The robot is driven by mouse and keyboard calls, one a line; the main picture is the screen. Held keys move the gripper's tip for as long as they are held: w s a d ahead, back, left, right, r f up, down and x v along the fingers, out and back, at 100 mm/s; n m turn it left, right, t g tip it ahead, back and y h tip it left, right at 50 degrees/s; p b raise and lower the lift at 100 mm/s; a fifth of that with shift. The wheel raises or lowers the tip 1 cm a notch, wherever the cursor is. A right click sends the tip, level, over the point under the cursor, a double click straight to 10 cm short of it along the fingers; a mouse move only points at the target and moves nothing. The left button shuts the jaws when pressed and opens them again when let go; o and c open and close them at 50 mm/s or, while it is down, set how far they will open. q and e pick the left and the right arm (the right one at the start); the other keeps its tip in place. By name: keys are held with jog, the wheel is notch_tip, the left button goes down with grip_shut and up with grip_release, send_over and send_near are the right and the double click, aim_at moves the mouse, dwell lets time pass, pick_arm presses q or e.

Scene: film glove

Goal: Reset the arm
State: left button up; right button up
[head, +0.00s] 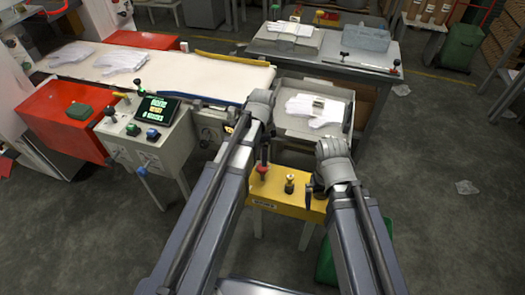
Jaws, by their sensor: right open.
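My two grey arms reach forward from the bottom of the head view. My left gripper (265,152) points down beside the front edge of the grey tray, mostly hidden behind its own wrist, so its jaws are unclear. My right gripper (311,192) is open by the right end of the yellow box (282,205), and I see nothing held in it.
A white conveyor belt (190,72) carries more white gloves (120,62) at the left. A control box with a lit screen (157,109) stands in front of it. A grey table (345,55) with a blue-grey bin (366,38) is behind. Open floor lies to the right.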

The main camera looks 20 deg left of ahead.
pick_arm(q)
jog(key=shift+f, duration=0.1)
notch_tip(320, 180, down, 8)
jog(key=b, duration=0.7)
jog(key=shift+r+b, duration=0.2)
jog(key=shift+b, duration=0.2)
jog(key=shift+r, duration=0.1)
jog(key=shift+f+b, duration=0.3)
jog(key=shift+f, duration=0.1)
jog(key=shift+r+n+p, duration=0.3)
jog(key=shift+n+p, duration=0.05)
jog(key=shift+n, duration=0.15)
jog(key=n, duration=0.5)
jog(key=shift+n, duration=0.4)
jog(key=n, duration=0.4)
jog(key=shift+n, duration=0.4)
jog(key=n, duration=0.5)
